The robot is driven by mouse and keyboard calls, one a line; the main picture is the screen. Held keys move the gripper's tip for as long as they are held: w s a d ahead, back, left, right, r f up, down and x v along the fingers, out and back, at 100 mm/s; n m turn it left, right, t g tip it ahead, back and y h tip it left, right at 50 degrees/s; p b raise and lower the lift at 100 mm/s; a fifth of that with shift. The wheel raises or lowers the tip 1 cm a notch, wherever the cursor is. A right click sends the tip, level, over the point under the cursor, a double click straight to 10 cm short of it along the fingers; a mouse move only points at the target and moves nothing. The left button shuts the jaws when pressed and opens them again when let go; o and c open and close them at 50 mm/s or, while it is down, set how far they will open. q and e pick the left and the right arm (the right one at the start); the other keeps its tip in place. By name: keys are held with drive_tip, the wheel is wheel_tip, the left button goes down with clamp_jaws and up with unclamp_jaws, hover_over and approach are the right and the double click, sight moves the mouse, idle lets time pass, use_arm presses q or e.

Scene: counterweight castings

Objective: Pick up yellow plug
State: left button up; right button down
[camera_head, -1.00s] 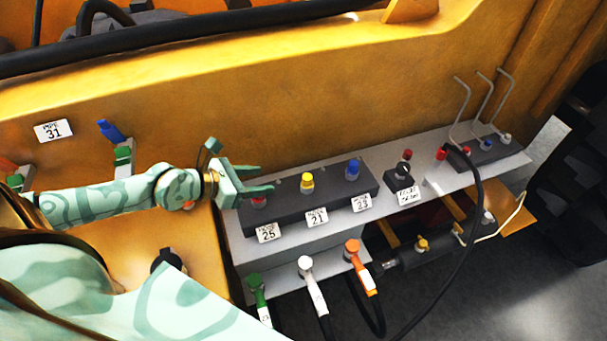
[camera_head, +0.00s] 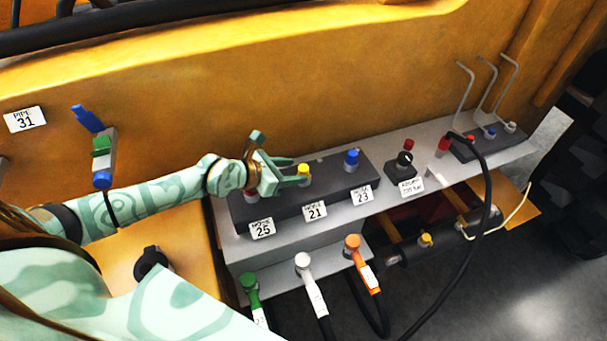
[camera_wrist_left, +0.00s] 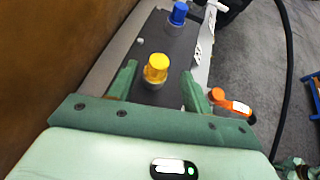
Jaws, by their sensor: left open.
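The yellow plug (camera_head: 304,170) stands upright in the dark block (camera_head: 335,182) on the grey shelf, above the label 21. My left gripper (camera_head: 296,174) is open, with its two fingers reaching to either side of the plug. In the left wrist view the yellow plug (camera_wrist_left: 156,68) shows just ahead of and between the fingertips (camera_wrist_left: 156,76), apart from both. The red plug (camera_head: 251,195) in the same block is partly hidden by my gripper.
A blue plug (camera_head: 351,158) stands in the same block to the right. A black knob (camera_head: 404,160) stands farther right. Green (camera_head: 250,288), white (camera_head: 304,264) and orange (camera_head: 354,244) hose connectors sit on the lower ledge. The orange-yellow wall (camera_head: 240,90) rises close behind.

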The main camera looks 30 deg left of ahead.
sight(303, 168)
use_arm(q)
drive_tip(key=b+x, duration=0.1)
drive_tip(key=x, duration=0.4)
drive_tip(key=shift+a+r, duration=0.1)
drive_tip(key=shift+s+r, duration=0.1)
drive_tip(key=shift+c, duration=1.2)
drive_tip(key=c, duration=0.8)
